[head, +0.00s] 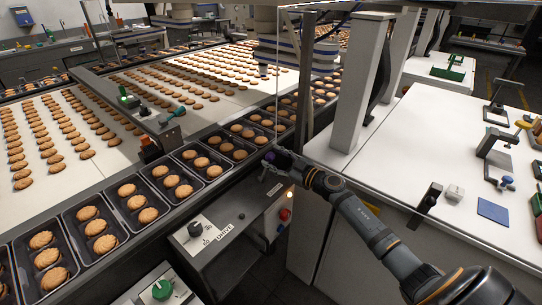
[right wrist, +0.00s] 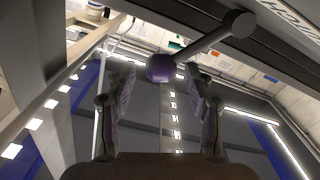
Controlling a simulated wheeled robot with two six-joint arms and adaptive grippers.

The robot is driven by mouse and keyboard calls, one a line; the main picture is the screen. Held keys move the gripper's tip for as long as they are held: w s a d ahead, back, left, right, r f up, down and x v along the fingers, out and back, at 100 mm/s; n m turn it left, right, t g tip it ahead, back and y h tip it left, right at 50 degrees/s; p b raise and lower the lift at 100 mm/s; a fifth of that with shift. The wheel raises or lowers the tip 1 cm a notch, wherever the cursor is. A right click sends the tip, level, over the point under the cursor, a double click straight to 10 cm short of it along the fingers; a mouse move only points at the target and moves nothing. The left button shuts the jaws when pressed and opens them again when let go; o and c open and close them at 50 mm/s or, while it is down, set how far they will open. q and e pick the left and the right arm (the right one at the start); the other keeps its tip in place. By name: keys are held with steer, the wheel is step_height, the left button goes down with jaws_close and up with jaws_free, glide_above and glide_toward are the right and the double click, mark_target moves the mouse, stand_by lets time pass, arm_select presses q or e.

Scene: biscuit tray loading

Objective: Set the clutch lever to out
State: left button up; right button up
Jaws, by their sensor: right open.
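The clutch lever shows in the right wrist view as a grey rod (right wrist: 207,44) ending in a purple ball knob (right wrist: 160,68). The rod runs up and right to a round pivot on a dark housing. My right gripper (right wrist: 159,78) is open, with one finger on each side of the knob, which sits near the fingertips; I cannot tell whether either finger touches it. In the head view my right gripper (head: 271,164) is at the tray conveyor's near edge, above the control box, and largely hides the lever. My left gripper is not in view.
A grey control box (head: 245,222) carries a black rotary knob (head: 195,229), a DRIVE label and a red button (head: 284,214). Black trays (head: 119,244) of biscuits line the conveyor. A white post (head: 358,90) and white worktable (head: 400,165) stand beside my right arm.

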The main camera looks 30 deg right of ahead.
steer(key=shift+x, duration=0.8)
steer(key=shift+s, duration=0.1)
jaws_close()
